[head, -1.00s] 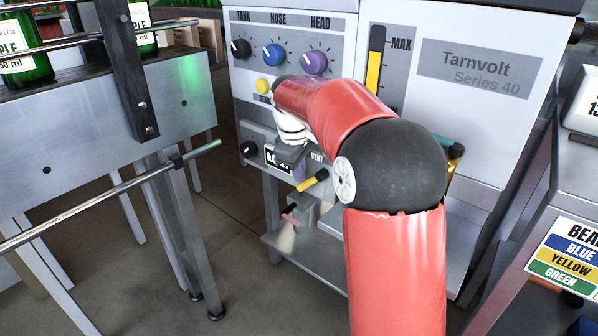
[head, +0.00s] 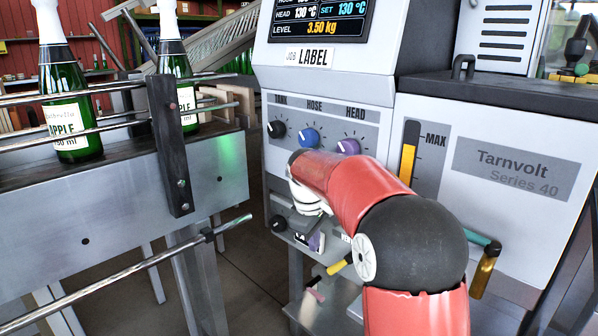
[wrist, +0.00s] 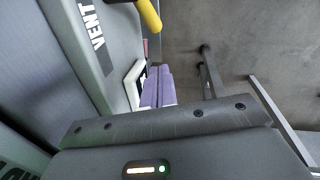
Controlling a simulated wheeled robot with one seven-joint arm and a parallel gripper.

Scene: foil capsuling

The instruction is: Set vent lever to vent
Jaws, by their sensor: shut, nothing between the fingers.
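The vent lever has a yellow handle (head: 339,267) on the front of the grey machine. In the head view the handle slants down to the left, below and right of my gripper (head: 316,241). In the wrist view the yellow handle (wrist: 150,14) is at the top edge, beside the VENT label (wrist: 93,25). My gripper's purple fingertips (wrist: 160,86) are shut together and empty, apart from the handle. My red arm hides the lever's pivot and part of the panel.
A conveyor (head: 120,195) with green bottles and a metal rail (head: 130,271) stands at the left. A teal and yellow handle (head: 485,265) is right of my elbow.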

